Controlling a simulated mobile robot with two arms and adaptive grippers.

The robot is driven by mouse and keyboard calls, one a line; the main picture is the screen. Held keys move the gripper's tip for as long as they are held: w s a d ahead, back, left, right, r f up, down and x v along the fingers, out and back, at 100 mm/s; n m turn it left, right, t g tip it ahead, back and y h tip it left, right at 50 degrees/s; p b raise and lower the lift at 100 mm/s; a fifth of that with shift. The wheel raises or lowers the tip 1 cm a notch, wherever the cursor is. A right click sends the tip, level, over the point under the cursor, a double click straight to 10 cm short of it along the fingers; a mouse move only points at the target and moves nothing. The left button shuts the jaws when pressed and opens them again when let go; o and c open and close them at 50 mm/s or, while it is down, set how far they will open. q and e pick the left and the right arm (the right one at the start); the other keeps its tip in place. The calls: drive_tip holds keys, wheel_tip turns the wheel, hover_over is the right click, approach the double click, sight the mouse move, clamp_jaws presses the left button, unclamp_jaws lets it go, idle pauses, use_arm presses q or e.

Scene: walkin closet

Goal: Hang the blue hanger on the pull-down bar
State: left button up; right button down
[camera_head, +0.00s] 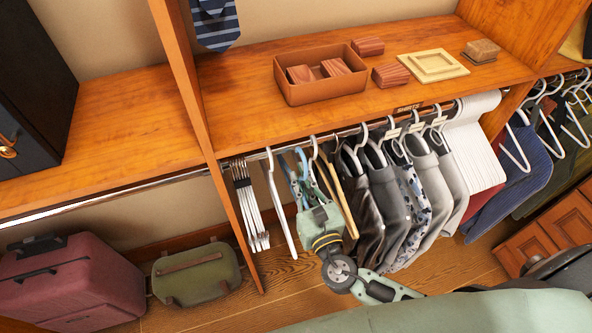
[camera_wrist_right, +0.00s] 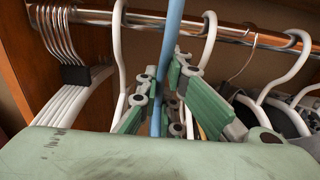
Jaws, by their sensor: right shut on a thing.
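The blue hanger (camera_head: 301,165) is among the hangers below the metal bar (camera_head: 328,137) in the head view. My right gripper (camera_head: 309,201) reaches up from below and is shut on it. In the right wrist view, the blue hanger (camera_wrist_right: 171,45) stands upright between the fingers of my right gripper (camera_wrist_right: 157,103) and crosses in front of the bar (camera_wrist_right: 235,35). Its top is out of that view, so I cannot tell whether its hook is over the bar. My left gripper is not in view.
White hangers (camera_head: 279,205) hang close on the left, and a wooden hanger (camera_head: 343,205) and dark shirts (camera_head: 362,210) on the right. A wooden divider (camera_head: 208,115) stands left of the bar. The shelf above holds a brown tray (camera_head: 318,92). An emptier rod (camera_head: 105,190) runs at the left.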

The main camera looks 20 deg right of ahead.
drive_tip(key=shift+s+d+b, duration=0.15)
drive_tip(key=shift+s+b, duration=0.25)
drive_tip(key=shift+s, duration=4.05)
drive_tip(key=shift+s+d+b, duration=0.15)
drive_tip(key=shift+s+b, duration=0.2)
drive_tip(key=shift+s, duration=4.05)
